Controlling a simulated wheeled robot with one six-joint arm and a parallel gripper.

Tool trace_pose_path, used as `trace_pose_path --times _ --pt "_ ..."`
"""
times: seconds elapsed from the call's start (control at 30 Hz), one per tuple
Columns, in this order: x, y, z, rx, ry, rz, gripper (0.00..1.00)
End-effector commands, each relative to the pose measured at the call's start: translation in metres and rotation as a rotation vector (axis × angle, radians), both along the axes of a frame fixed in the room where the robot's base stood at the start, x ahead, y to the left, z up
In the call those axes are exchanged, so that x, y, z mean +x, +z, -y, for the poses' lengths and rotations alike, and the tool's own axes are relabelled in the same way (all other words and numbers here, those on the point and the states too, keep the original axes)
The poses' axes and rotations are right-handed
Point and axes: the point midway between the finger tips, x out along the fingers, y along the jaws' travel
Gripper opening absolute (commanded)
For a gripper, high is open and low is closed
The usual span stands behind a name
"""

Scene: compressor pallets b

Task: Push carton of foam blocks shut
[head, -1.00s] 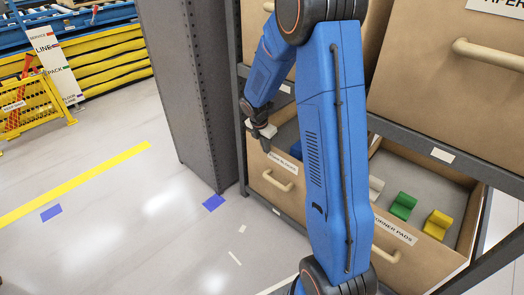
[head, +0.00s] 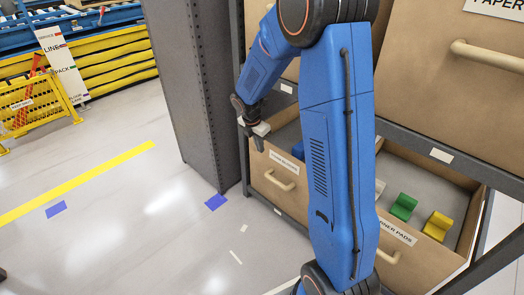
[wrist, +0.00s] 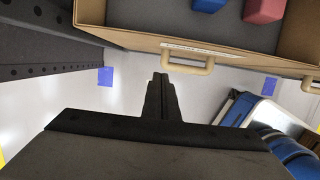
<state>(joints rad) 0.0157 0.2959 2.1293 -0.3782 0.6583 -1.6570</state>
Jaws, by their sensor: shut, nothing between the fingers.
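The carton of foam blocks (head: 268,183) is the left open carton on the lower shelf, with a label and a pale handle (head: 279,180) on its front. The wrist view shows its front panel (wrist: 120,38) and handle (wrist: 190,68), with a blue block (wrist: 208,4) and a red block (wrist: 264,10) inside. My gripper (head: 259,146) is shut and empty, pointing down near the carton's upper left front. In the wrist view its closed fingers (wrist: 161,82) appear on the outer side of the front, a little left of the handle. Contact cannot be told. My arm hides the carton's right part.
A second open carton (head: 420,262), labelled corner pads, stands to the right with green (head: 403,206) and yellow (head: 438,225) pads. A grey rack post (head: 190,90) stands close on the left. Large cartons (head: 430,70) sit above. The floor in front is clear.

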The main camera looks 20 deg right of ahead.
Motion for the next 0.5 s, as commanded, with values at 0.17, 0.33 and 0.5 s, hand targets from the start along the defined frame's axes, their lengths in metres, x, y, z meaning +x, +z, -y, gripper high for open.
trace_pose_path --times 0.17,0.33,0.5 --pt "-0.001 0.022 -0.005 0.001 0.000 0.002 0.00" --pt "-0.003 0.040 -0.009 0.000 0.000 0.001 0.00" --pt "-0.005 0.054 -0.013 0.000 0.000 0.000 0.00"
